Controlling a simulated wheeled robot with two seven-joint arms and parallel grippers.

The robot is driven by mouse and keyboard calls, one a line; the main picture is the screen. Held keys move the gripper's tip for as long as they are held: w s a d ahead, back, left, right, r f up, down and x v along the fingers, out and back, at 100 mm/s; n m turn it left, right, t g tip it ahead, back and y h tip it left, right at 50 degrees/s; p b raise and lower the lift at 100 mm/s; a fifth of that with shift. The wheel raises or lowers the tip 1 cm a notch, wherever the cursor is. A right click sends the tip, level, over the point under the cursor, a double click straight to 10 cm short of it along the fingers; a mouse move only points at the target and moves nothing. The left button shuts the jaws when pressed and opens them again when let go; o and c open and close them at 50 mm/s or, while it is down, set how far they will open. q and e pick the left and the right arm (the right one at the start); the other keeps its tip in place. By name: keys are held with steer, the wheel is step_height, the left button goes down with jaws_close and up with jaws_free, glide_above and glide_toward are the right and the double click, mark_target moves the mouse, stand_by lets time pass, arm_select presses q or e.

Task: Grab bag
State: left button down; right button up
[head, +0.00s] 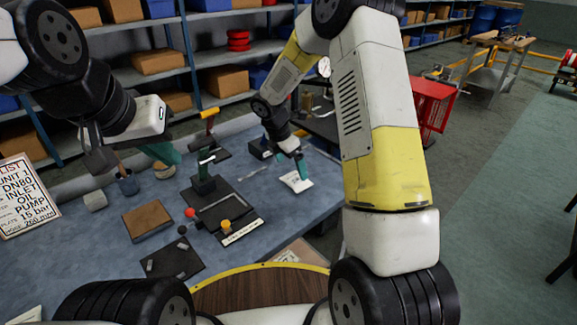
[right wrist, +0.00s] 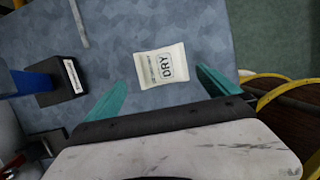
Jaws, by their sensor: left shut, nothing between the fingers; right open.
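The bag is a small white packet printed "DRY" (right wrist: 163,68), lying flat on the blue-grey table. It also shows in the head view (head: 296,182) near the table's right side. My right gripper (right wrist: 160,76) is open, with one teal finger on each side of the bag as seen from the wrist. In the head view my right gripper (head: 301,163) points down over the bag's far edge; whether it touches cannot be told. My left gripper (head: 168,153) is shut and empty, above the table's left part near a cup and a small round tub.
A dark fixture (head: 207,183) with a handle stands mid-table, beside a brown-topped block (head: 147,220) and a dark mat (head: 173,260). A black block with a label (right wrist: 60,80) stands left of the bag in the wrist view. The table around the bag is clear.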

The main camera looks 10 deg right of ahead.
mark_target(296, 178)
steer(key=x, duration=0.6)
steer(key=shift+d+f, duration=0.15)
steer(key=c, duration=1.2)
steer(key=shift+c, duration=0.5)
